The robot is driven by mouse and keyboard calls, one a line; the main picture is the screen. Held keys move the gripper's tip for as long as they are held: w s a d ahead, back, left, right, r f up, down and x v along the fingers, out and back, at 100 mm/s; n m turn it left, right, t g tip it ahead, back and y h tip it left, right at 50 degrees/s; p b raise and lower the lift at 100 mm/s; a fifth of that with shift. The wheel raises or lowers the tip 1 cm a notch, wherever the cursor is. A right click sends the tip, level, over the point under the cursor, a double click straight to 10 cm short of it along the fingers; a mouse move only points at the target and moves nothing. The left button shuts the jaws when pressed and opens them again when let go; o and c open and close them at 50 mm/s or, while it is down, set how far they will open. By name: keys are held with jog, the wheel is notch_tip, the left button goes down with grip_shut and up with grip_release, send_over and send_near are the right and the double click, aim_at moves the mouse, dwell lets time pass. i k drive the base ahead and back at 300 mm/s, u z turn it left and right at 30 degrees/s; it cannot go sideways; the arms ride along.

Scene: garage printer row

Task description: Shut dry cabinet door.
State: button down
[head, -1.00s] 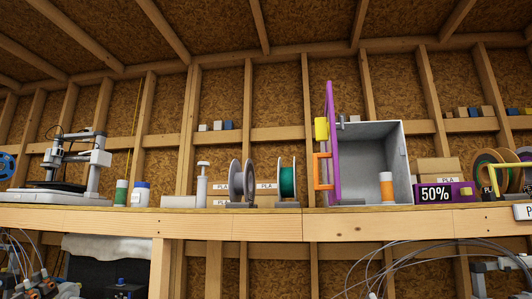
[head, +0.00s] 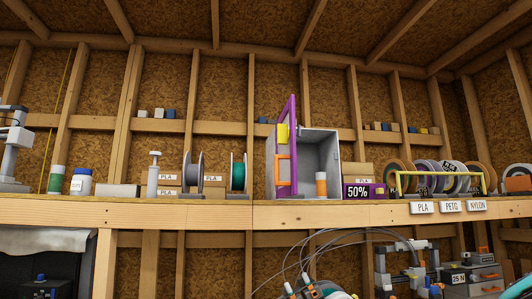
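The dry cabinet (head: 318,146) is a grey open-fronted box on the wooden shelf, right of the picture's middle. Its purple-edged door (head: 292,150) stands open at the cabinet's left side, swung out and seen nearly edge-on. An orange and white cylinder (head: 321,184) stands inside the cabinet. A purple display reading 50% (head: 359,191) sits just right of it. My gripper is not in view.
The shelf edge (head: 220,214) runs across the picture. Spools (head: 194,174) and a teal spool (head: 238,173) stand left of the door. A yellow rack of spools (head: 440,183) stands to the right. Cables and machines (head: 405,262) fill the space below.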

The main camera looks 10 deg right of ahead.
aim_at(285, 172)
jog(key=z, duration=1.85)
jog(key=i, duration=0.85)
jog(key=u, duration=3)
